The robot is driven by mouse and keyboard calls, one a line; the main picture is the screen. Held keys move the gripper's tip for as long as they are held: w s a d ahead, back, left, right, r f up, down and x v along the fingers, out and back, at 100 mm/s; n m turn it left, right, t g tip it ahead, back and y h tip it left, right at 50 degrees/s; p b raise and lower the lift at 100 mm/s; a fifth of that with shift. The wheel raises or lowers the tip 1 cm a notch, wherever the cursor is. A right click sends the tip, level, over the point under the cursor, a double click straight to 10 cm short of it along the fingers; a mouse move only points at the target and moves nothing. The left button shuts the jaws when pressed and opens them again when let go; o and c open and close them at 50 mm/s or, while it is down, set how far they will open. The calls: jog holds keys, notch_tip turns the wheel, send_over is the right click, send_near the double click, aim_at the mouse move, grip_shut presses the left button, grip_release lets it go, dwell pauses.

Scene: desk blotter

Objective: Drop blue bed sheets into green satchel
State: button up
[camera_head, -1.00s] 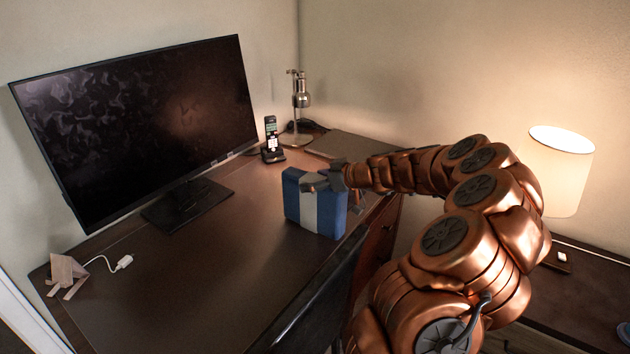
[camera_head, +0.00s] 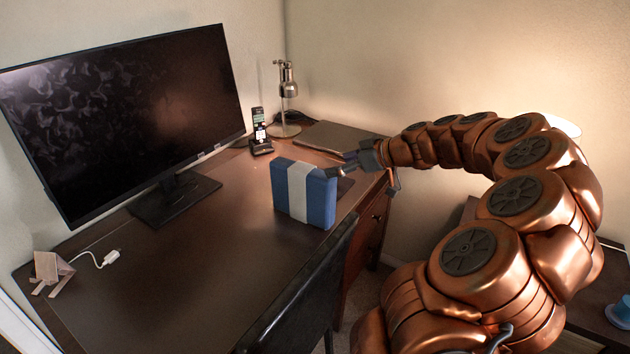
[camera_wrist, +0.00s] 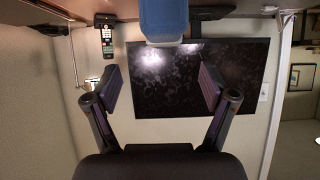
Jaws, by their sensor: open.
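The blue bed sheets (camera_head: 318,200) are a folded upright block with a pale band around it, standing on the desk near its right edge. In the wrist view the blue block (camera_wrist: 163,22) shows at the top middle, partly cut off by the frame. My gripper (camera_head: 345,168) is just right of the block's top corner in the head view. Its fingers are spread in the wrist view (camera_wrist: 160,88), with nothing between them. I cannot tell from the head view whether a fingertip touches the block. No green satchel shows in either view.
A large monitor (camera_head: 125,110) fills the desk's left. A phone (camera_head: 260,138), metal lamp (camera_head: 287,90) and closed laptop (camera_head: 335,138) stand behind the block. A dark chair back (camera_head: 300,285) is at the front edge. A blue object (camera_head: 620,312) sits far right. The desk's middle is clear.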

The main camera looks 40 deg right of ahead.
jog(key=w+g+p, duration=0.1)
jog(key=w+g, duration=0.1)
jog(key=g, duration=0.1)
jog(key=g+h+p, duration=0.2)
jog(key=g, duration=0.2)
send_over(305, 169)
jog(key=s+d, duration=0.2)
jog(key=shift+a+r, duration=0.25)
jog(key=shift+r, duration=0.2)
jog(key=shift+w+a+h, duration=0.3)
jog(key=shift+w+a, duration=0.05)
jog(key=shift+a, duration=0.05)
jog(key=shift+p+x, duration=1.25)
jog(key=shift+x, duration=2.6)
jog(key=shift+s+f, duration=0.1)
jog(key=shift+s, duration=0.1)
jog(key=shift+f+b, duration=0.3)
jog(key=shift+b, duration=0.3)
grip_shut()
